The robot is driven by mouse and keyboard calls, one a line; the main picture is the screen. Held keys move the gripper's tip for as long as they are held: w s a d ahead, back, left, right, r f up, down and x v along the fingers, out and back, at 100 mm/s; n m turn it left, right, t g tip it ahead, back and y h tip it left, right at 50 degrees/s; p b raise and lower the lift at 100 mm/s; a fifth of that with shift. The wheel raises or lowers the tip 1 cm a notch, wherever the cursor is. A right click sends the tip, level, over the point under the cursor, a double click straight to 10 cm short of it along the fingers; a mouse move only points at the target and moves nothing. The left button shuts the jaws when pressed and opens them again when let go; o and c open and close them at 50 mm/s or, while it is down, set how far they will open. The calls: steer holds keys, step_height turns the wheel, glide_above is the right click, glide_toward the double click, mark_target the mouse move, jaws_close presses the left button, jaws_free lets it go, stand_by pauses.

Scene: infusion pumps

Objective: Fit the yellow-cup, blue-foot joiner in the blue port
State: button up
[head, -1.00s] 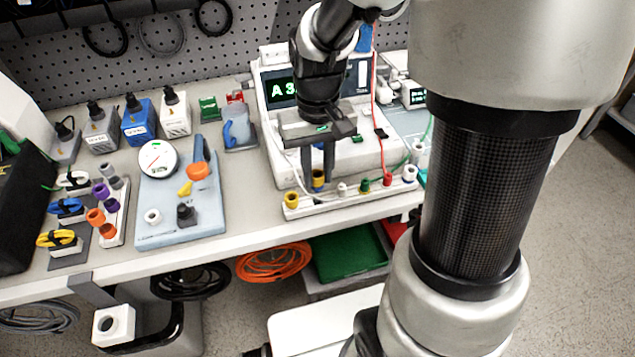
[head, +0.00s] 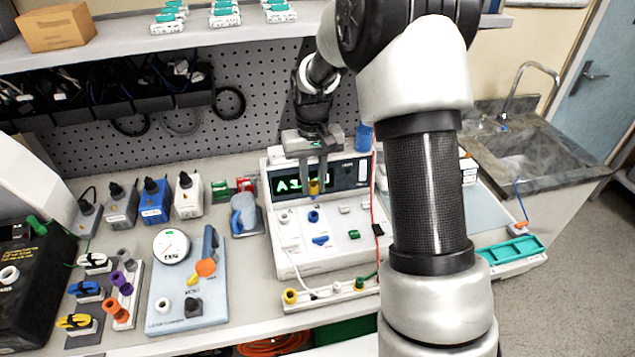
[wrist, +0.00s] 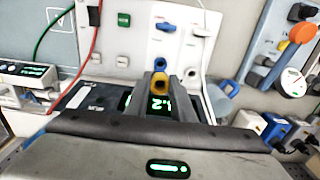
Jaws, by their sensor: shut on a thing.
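My gripper (head: 314,188) is shut on the joiner, whose yellow cup (head: 314,187) shows between the fingertips. The yellow cup also shows between the jaws in the wrist view (wrist: 160,82). The joiner's blue foot cannot be made out in the current views. The gripper hangs in front of the pump's green display. A round blue port (head: 314,216) is on the white pump (head: 285,255), below the gripper in the head view. In the wrist view the blue port (wrist: 160,63) appears just beyond the yellow cup. The joiner looks apart from it.
A blue lever-like part (head: 320,240) sits below the port. A red cable (head: 374,190) hangs at the pump's right side. A white rail (head: 325,296) with colored fittings lies in front. A blue-grey gauge board (head: 185,300) stands at left.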

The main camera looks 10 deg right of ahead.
mark_target(313, 195)
steer(key=shift+f+b, duration=1.55)
steer(key=shift+f, duration=0.85)
steer(key=shift+f+b, duration=0.85)
steer(key=shift+f, duration=0.3)
steer(key=o, duration=1.6)
steer(key=shift+r+p, duration=2.25)
steer(key=shift+r, duration=1.25)
